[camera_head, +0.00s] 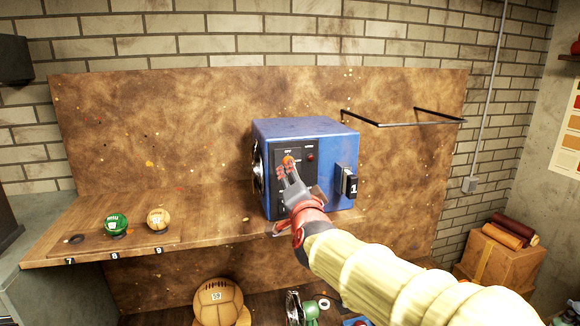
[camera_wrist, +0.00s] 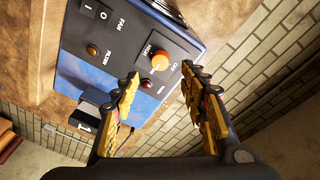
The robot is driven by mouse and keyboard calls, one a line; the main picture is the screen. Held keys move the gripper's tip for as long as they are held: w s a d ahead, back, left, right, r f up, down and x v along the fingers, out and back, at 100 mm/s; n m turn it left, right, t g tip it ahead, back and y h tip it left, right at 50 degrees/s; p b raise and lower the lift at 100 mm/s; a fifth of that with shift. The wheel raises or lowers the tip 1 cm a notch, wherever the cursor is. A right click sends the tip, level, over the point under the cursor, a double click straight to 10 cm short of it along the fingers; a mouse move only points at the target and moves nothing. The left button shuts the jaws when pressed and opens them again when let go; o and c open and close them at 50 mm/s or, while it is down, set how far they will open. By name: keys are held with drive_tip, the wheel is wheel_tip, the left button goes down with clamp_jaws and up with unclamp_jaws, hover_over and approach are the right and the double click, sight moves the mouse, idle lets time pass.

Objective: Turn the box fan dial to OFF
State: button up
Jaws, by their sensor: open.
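The blue box fan (camera_head: 328,134) stands on the wooden shelf, its black control panel facing me. The orange dial (camera_head: 288,160) is on the upper part of the panel. In the wrist view the dial (camera_wrist: 160,62) sits just beyond my fingertips, with OFF and HIGH printed beside it. I cannot tell which mark the dial points to. My gripper (camera_head: 287,172) is in front of the panel. In the wrist view my gripper (camera_wrist: 162,75) is open, its two yellow-and-black fingers apart with nothing between them. The dial appears roughly in line with the gap; no contact is clear.
A red indicator (camera_head: 310,157) is right of the dial. A black block marked 1 (camera_head: 347,183) sticks out from the fan's right part. A green ball (camera_head: 116,224) and a tan ball (camera_head: 160,218) rest on the shelf at left. A black wire bracket (camera_head: 400,123) juts out behind.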

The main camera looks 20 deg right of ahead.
drive_tip(key=w+p, duration=0.2)
drive_tip(key=w, duration=0.6)
drive_tip(key=shift+d, duration=0.45)
drive_tip(key=shift+s, duration=0.1)
drive_tip(key=shift+c, duration=1.3)
clamp_jaws()
